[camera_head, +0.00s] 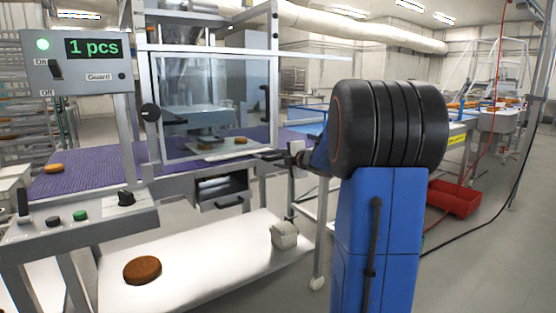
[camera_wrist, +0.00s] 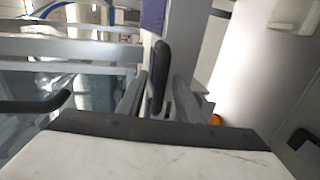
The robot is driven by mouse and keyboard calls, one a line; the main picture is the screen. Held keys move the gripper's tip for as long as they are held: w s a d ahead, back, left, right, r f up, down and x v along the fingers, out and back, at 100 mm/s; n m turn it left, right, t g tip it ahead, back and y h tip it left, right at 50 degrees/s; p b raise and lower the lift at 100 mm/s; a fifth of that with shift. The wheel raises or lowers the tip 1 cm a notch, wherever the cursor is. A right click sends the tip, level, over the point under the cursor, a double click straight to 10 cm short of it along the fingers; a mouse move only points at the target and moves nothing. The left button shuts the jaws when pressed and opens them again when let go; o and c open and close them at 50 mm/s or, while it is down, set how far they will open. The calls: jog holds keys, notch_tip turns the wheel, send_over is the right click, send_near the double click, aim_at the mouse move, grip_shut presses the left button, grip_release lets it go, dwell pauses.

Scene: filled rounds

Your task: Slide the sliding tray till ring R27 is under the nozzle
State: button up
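The sliding tray (camera_head: 222,155) is a pale plate behind the clear guard in the head view. Brown rounds sit on it, one near its left end (camera_head: 204,146) and one further right (camera_head: 240,140). A dark nozzle-like part (camera_head: 205,133) hangs just above the left round. No ring label is legible, so I cannot tell which is R27. My gripper (camera_head: 272,155) is at the guard's lower right edge, near the tray's right side. My arm partly hides it, and its finger gap is not clear. The wrist view shows a dark upright bar (camera_wrist: 161,75) close by; I cannot tell whether it is gripped.
The framed clear guard (camera_head: 215,95) stands around the tray. A purple belt (camera_head: 95,170) runs left of it. A control box (camera_head: 78,62) reads "1 pcs". A white lower shelf (camera_head: 205,265) holds a brown round (camera_head: 142,270). A red crate (camera_head: 455,198) is on the floor at right.

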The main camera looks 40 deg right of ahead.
jog(key=shift+w+f, duration=0.1)
jog(key=shift+w, duration=0.15)
grip_shut()
